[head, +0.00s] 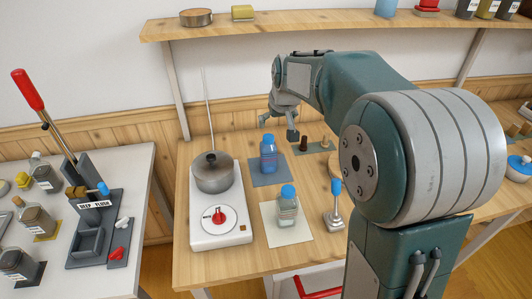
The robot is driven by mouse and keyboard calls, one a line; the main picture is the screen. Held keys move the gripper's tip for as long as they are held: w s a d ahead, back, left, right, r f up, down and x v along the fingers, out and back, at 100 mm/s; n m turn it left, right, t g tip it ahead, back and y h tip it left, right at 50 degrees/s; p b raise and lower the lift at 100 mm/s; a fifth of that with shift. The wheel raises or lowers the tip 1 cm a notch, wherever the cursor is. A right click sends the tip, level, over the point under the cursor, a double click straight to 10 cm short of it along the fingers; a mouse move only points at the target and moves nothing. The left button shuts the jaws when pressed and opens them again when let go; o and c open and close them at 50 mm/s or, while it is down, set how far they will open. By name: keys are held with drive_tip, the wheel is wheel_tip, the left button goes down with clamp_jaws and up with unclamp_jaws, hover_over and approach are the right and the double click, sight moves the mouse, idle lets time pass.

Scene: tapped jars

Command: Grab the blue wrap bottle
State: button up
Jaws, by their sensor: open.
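The bottle with a blue body and blue cap (268,158) stands upright on a grey-blue mat (258,181) in the middle of the wooden table. A second bottle, clear with a pale label and a blue cap (287,211), stands nearer on a white mat (298,237). My gripper (278,126) is open and empty, with its fingers spread, above and slightly behind the blue bottle in the picture. It appears apart from the bottle, but the exact height gap is hard to judge.
A grey pot (212,172) sits on a white hotplate (218,222) left of the bottles. A blue-topped stand (335,205) is at the right, and small brown pieces (304,143) lie behind. A wooden shelf (290,22) hangs above. A lever press (85,190) stands on the left table.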

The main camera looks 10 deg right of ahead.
approach(267, 136)
drive_tip(key=f, duration=0.2)
drive_tip(key=x, duration=0.5)
drive_tip(key=shift+w+f, duration=0.25)
drive_tip(key=shift+w, duration=0.25)
drive_tip(key=shift+s+d+x, duration=0.1)
drive_tip(key=shift+s+x, duration=0.05)
drive_tip(key=shift+x, duration=1.2)
drive_tip(key=shift+s+d+x, duration=0.1)
drive_tip(key=shift+s+x, duration=0.05)
drive_tip(key=shift+x, duration=1.25)
drive_tip(key=c, duration=1.1)
